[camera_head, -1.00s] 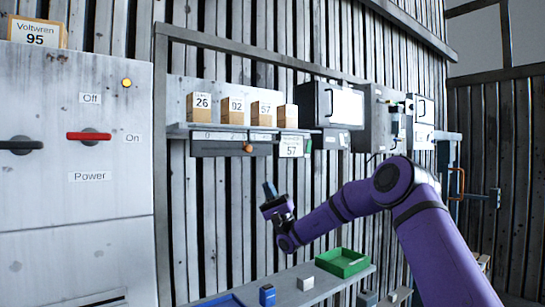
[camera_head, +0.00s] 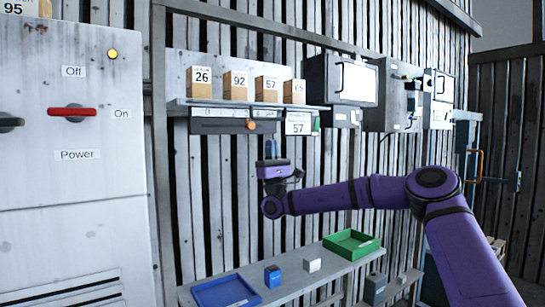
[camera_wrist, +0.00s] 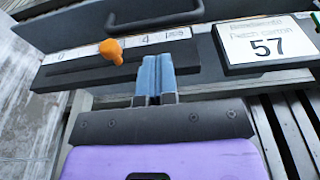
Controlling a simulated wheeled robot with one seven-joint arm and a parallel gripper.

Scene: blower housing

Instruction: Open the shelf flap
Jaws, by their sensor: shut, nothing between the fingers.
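A wall shelf (camera_head: 180,104) carries a dark unit (camera_head: 205,127) along its front, with a white scale and an orange knob (camera_head: 252,125). In the wrist view, a dark panel with a curved bar handle (camera_wrist: 155,20) lies above the scale strip (camera_wrist: 75,72); I cannot tell for sure whether this panel is the flap. The orange knob (camera_wrist: 111,51) shows left of my fingertips. My gripper (camera_head: 271,148) points up just below the unit's right part. Its blue fingers (camera_wrist: 155,75) are together and empty, overlapping the unit's lower edge in the wrist view; contact is unclear.
Several numbered cartons (camera_head: 235,86) stand on the shelf. A "57" sign (camera_head: 298,124) is right of the knob. Below are a bench with a blue tray (camera_head: 226,291), a green tray (camera_head: 352,243) and small blocks. A power cabinet (camera_head: 70,180) stands at left.

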